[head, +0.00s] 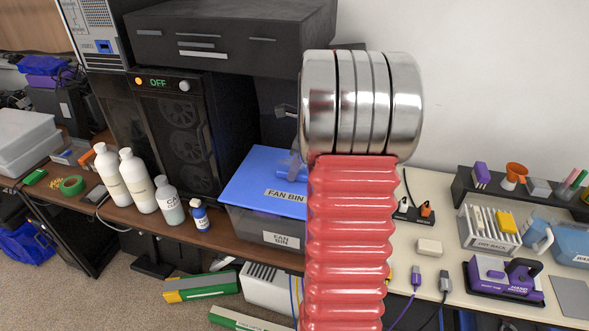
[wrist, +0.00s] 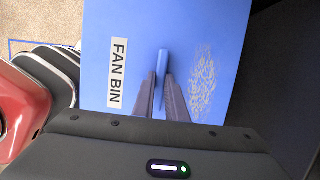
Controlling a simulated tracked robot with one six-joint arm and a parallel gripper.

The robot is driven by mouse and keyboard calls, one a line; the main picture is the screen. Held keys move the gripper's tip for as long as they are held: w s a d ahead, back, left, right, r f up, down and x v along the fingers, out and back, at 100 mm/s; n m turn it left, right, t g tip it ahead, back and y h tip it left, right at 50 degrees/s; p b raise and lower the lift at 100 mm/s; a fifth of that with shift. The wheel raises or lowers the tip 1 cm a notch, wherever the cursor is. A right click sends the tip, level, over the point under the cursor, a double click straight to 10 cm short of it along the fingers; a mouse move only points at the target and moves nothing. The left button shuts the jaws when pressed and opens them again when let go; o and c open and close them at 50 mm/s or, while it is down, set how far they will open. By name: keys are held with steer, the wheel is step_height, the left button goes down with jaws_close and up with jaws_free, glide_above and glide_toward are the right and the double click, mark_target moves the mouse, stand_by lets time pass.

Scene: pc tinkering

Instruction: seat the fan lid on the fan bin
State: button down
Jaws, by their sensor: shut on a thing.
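The blue fan lid (head: 258,178), labelled FAN BIN, lies across the top of the dark translucent fan bin (head: 247,226) on the brown desk. The lid looks level and lined up with the bin's near edge. I cannot tell whether it sits flush or slightly above the rim. In the wrist view, the lid (wrist: 133,30) fills the middle, with its raised blue handle between the fingers. My gripper (wrist: 161,78) is shut on that handle. In the head view, my red and silver arm hides the right part of lid and bin and most of the gripper.
A black computer tower (head: 170,130) stands left of and behind the bin.

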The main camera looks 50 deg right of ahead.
steer(key=shift+f, duration=0.8)
stand_by(0.8)
steer(key=c, duration=2.1)
jaws_free()
steer(key=shift+o, duration=0.3)
steer(key=o, duration=0.5)
steer(key=shift+v, duration=4)
steer(key=shift+n, duration=0.3)
